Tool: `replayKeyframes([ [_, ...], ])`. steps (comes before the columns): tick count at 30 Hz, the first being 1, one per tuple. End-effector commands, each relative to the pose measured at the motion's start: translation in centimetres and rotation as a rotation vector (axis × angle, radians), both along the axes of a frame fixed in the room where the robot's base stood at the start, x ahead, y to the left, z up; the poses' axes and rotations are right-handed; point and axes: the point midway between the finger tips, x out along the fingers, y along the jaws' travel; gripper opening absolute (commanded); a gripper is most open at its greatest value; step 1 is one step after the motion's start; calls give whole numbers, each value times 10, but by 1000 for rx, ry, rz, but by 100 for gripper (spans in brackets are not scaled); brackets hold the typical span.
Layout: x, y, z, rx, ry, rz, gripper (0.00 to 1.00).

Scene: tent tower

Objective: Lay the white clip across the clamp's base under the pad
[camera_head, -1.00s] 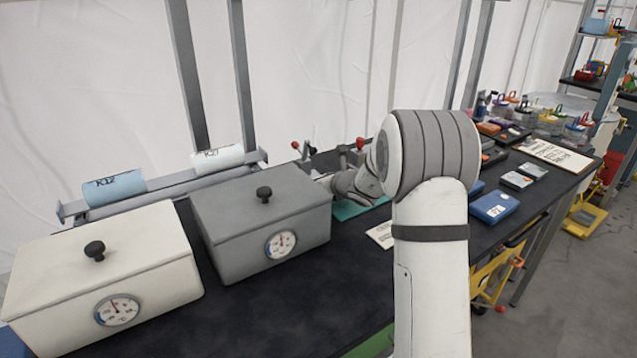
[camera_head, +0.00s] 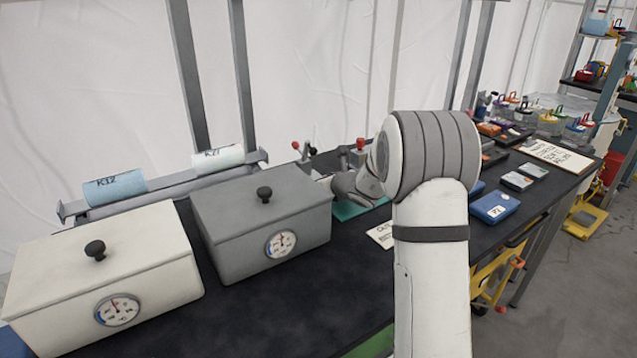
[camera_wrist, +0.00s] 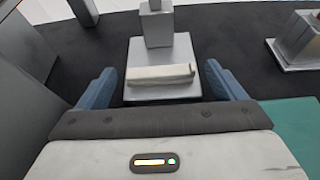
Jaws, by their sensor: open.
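In the wrist view the white clip (camera_wrist: 161,75) is a short pale bar lying crosswise on the clamp's light grey base (camera_wrist: 160,93). The clamp's upright block (camera_wrist: 157,28) rises just beyond the clip. I cannot make out the pad. My gripper (camera_wrist: 160,68) is open, with one blue finger to the left and one to the right of the clip. Both fingers look clear of the clip. In the head view my wrist hides the clip; a red-tipped clamp handle (camera_head: 360,145) shows just behind it.
A grey lidded box (camera_head: 265,225) with a dial stands left of my wrist. A second red-tipped clamp (camera_head: 300,152) is behind it. A teal mat (camera_wrist: 295,130) lies at right, with another metal block (camera_wrist: 298,42) beyond. Blue case (camera_head: 494,207) stands right of my arm.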

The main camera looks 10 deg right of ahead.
Motion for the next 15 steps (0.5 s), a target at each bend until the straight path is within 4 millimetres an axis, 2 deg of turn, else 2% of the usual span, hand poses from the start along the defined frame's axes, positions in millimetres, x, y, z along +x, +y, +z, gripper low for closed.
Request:
replayKeyframes([
  [5,-22,-10,12,1,-2,-2,90],
  [15,-83,-36,39,-1,-2,-4,90],
])
